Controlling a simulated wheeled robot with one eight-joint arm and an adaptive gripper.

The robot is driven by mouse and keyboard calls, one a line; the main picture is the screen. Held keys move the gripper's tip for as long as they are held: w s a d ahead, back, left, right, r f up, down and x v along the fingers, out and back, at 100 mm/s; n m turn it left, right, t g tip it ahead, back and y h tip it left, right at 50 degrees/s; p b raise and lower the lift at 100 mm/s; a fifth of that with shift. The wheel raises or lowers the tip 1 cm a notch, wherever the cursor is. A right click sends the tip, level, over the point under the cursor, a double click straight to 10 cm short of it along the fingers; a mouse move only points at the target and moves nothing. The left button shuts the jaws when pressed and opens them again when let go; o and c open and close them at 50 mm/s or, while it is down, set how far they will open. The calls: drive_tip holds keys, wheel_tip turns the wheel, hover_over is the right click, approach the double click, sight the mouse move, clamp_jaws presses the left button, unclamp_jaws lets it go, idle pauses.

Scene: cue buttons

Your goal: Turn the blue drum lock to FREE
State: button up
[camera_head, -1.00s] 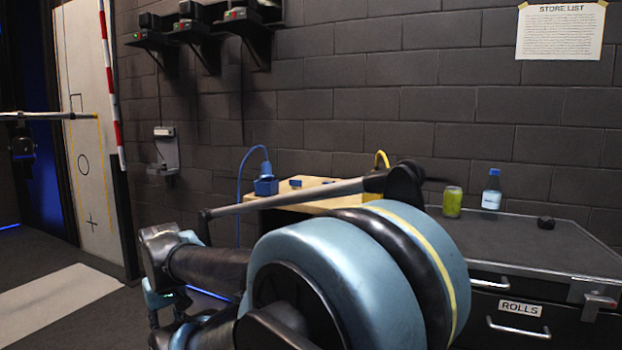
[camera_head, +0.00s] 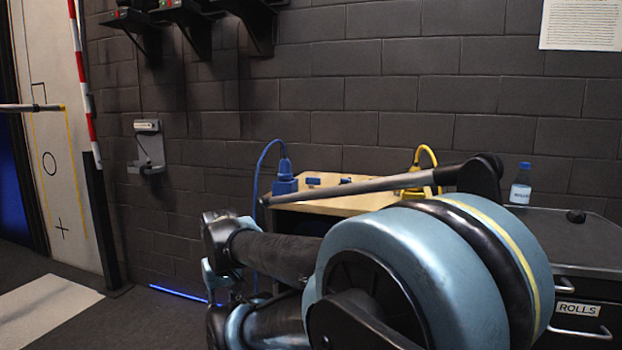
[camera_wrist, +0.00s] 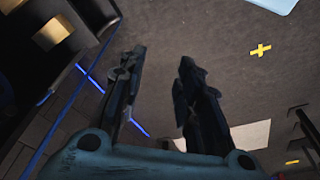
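On a light wooden bench (camera_head: 322,208) against the wall stands a blue fitting (camera_head: 285,180) with a blue cable looping from its top. Small blue pieces (camera_head: 313,181) lie to its right. A yellow fitting (camera_head: 416,178) with a yellow cable stands further right, partly behind my arm. I cannot tell which blue part is the drum lock, nor read any FREE marking. My gripper (camera_wrist: 160,57) shows in the wrist view with its two fingers apart and nothing between them, above dark floor. It is away from the bench fittings.
A dark drawer cabinet (camera_head: 585,245) marked ROLLS stands at the right, with a bottle (camera_head: 521,184) on top. A grey wall unit (camera_head: 149,148) hangs left of the bench. A red-and-white pole (camera_head: 84,85) stands further left. Floor at the left is mostly clear.

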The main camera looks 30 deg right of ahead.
drive_tip(key=w+d+r+m+t+h, duration=0.1)
drive_tip(key=w+d+r+m, duration=0.45)
drive_tip(key=w+r, duration=0.6)
drive_tip(key=w+d+r+m+t, duration=0.1)
drive_tip(key=w+d+r+m, duration=0.4)
drive_tip(key=w+r, duration=0.65)
wheel_tip(320, 180, up, 20)
drive_tip(key=m+g+y, duration=0.1)
drive_tip(key=m+g, duration=0.3)
drive_tip(key=m, duration=1.4)
hover_over(313, 183)
drive_tip(key=f, duration=1.7)
drive_tip(key=shift+w+d, duration=0.2)
drive_tip(key=shift+w, duration=0.1)
drive_tip(key=shift+c, duration=0.6)
clamp_jaws()
